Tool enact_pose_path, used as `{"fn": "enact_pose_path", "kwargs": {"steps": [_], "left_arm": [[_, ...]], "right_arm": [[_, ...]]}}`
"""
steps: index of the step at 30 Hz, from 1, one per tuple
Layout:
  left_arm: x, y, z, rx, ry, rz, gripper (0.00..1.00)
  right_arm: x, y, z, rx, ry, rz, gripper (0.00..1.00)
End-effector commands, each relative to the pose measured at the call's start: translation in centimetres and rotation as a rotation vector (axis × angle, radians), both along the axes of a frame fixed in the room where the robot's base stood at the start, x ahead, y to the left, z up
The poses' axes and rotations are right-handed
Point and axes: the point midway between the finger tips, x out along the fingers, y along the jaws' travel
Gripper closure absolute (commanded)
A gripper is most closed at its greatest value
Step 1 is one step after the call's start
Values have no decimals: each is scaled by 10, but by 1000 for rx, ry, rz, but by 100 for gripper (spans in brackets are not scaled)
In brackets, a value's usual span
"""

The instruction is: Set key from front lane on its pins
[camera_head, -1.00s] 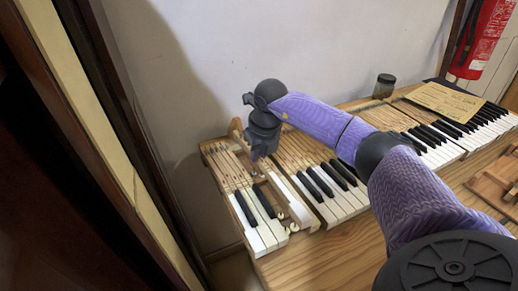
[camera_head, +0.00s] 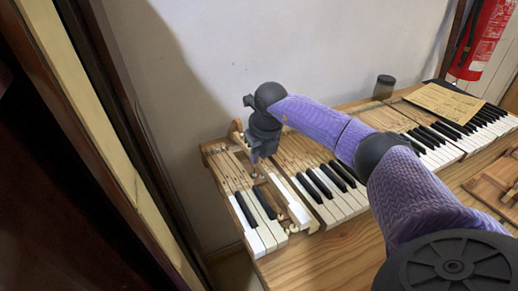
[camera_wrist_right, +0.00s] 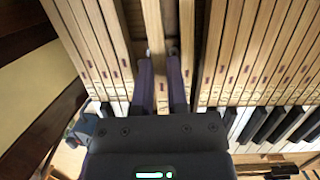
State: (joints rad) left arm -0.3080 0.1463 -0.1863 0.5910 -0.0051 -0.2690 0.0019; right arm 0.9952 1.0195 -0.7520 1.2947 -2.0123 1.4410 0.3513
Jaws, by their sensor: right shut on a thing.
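A piano key with a long wooden stick (camera_head: 237,130) and a white front (camera_head: 290,199) lies over the gap in the key row, left of the middle of the keyboard. My right gripper (camera_head: 257,165) points down and is shut on its wooden stick. In the right wrist view, the stick (camera_wrist_right: 153,28) runs between the two fingers of the gripper (camera_wrist_right: 161,85), roughly in line with the neighbouring sticks. The pins under the key are hidden, so I cannot tell whether it is seated. My left gripper is out of view.
White and black keys (camera_head: 248,228) stand left of the gap, and a long row (camera_head: 335,190) stands to its right. A dark jar (camera_head: 384,87) and a paper sheet (camera_head: 444,100) sit farther back. Wooden parts (camera_head: 495,182) lie at the right. The front ledge (camera_head: 320,262) is bare.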

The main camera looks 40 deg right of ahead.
Motion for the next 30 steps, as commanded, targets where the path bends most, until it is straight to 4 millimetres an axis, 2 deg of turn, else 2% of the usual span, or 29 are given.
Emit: {"fn": "enact_pose_path", "kwargs": {"steps": [15, 30], "left_arm": [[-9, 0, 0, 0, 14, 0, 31], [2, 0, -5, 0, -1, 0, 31]], "right_arm": [[0, 0, -3, 0, 1, 0, 100], [0, 0, -11, 0, 1, 0, 100]]}}
